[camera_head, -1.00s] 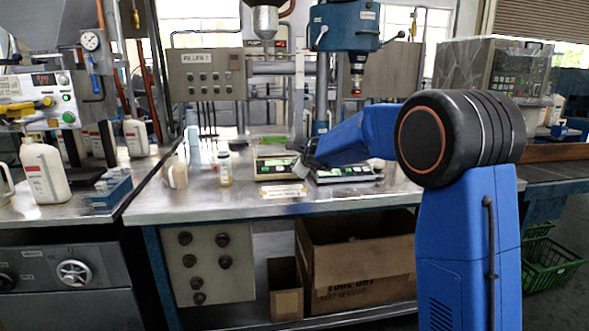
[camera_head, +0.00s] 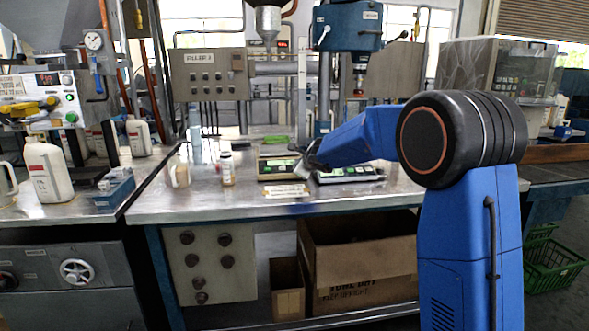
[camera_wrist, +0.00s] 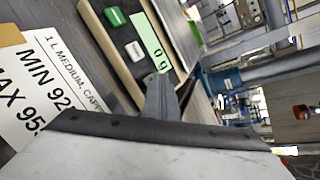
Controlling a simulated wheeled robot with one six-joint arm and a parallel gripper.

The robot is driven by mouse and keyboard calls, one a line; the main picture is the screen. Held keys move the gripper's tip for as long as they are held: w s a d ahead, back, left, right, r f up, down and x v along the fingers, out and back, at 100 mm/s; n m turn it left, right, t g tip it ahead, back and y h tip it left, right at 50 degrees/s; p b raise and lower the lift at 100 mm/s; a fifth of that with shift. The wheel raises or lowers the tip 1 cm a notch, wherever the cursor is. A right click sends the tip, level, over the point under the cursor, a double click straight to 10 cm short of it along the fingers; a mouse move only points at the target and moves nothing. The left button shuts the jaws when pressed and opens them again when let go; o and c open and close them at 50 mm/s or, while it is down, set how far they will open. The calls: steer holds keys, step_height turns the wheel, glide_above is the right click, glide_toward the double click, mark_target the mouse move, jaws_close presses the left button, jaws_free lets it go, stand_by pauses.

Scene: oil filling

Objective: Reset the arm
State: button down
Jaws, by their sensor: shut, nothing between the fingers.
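My blue arm bends left over the steel workbench (camera_head: 330,208). My gripper (camera_head: 303,169) is at its end, low over the bench beside the scales, small and partly hidden in the head view. In the wrist view my gripper (camera_wrist: 163,98) shows its dark fingers together, with nothing held between them. A scale (camera_wrist: 150,45) with a green display reading "0 g" is just beyond the fingers. A printed card (camera_wrist: 45,85) reading "1 L MEDIUM", "MIN 92" and "MAX 95", the numbers cut off, lies to the left. In the head view the card (camera_head: 286,191) lies near the front of the bench.
A small capped bottle (camera_head: 227,167) stands left of the scales. A second scale (camera_head: 348,173) sits to the right. A white jug (camera_head: 47,170) stands on the left counter. A cardboard box (camera_head: 360,262) is under the bench.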

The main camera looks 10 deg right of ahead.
steer(key=s+a+r+n+g+y, duration=0.1)
steer(key=s+a+r+n+y, duration=0.15)
steer(key=s+n, duration=0.85)
steer(key=s+a+r+n+g+y, duration=0.15)
steer(key=s+r+n, duration=0.25)
steer(key=s, duration=1.5)
steer(key=s+d+f+n+g+h, duration=0.2)
steer(key=s+f, duration=0.4)
steer(key=s, duration=0.5)
steer(key=s+d+f+n+g+h, duration=0.1)
steer(key=s+d+f+n+h, duration=0.1)
steer(key=s+d+f+n, duration=0.2)
steer(key=s+d+f+n+g+h, duration=0.2)
steer(key=s+d+f, duration=0.5)
steer(key=s, duration=1.3)
steer(key=shift+s+d+f+n+g, duration=0.15)
steer(key=shift+d+f+n+g, duration=0.2)
steer(key=shift+d+n, duration=0.4)
